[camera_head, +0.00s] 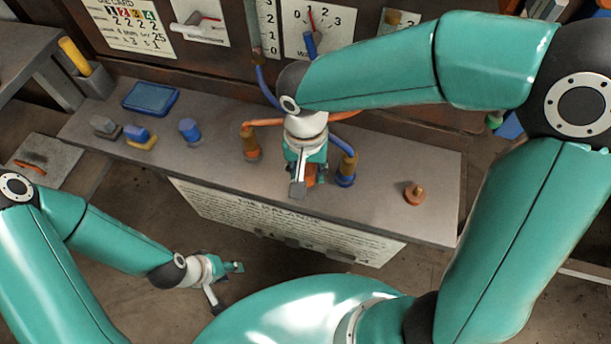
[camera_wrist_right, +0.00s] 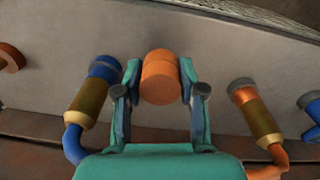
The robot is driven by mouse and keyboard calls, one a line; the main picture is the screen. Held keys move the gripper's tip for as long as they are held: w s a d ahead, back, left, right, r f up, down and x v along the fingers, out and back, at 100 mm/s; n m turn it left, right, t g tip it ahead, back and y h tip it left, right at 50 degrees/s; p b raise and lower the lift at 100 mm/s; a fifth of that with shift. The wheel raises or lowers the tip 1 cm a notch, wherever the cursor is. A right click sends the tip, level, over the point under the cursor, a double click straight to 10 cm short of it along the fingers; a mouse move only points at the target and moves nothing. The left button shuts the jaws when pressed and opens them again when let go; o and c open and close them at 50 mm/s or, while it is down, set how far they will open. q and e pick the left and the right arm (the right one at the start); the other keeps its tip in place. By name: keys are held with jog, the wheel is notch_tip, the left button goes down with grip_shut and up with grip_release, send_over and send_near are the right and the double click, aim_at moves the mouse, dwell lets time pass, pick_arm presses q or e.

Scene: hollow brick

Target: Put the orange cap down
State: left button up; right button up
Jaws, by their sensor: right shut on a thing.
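The orange cap (camera_wrist_right: 161,78) is a short cylinder held between the two fingers of my right gripper (camera_wrist_right: 160,85). In the head view a bit of the orange cap (camera_head: 311,177) shows below my right gripper (camera_head: 303,178), over the front part of the grey bench (camera_head: 385,170). I cannot tell whether the cap touches the bench top. My left gripper (camera_head: 227,284) is low in front of the bench, fingers spread and empty.
An orange-collared hose end (camera_head: 250,145) and a blue-collared one (camera_head: 346,168) stand either side of my right gripper. A copper-coloured knobbed piece (camera_head: 414,193) is at right. A blue cylinder (camera_head: 189,131) and blue tray (camera_head: 150,98) are at left. Bench between is clear.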

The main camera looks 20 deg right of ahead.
aim_at(306, 168)
jog(key=shift+s+f, duration=0.1)
jog(key=shift+f, duration=1.7)
jog(key=shift+f+b, duration=0.2)
jog(key=shift+b, duration=0.2)
jog(key=o, duration=0.8)
jog(key=shift+r, duration=0.1)
jog(key=shift+o, duration=0.2)
jog(key=shift+r+p, duration=0.2)
jog(key=shift+p, duration=0.1)
notch_tip(306, 168, up, 12)
jog(key=shift+a+f+p, duration=0.1)
jog(key=shift+a+p, duration=0.05)
jog(key=shift+p, duration=0.65)
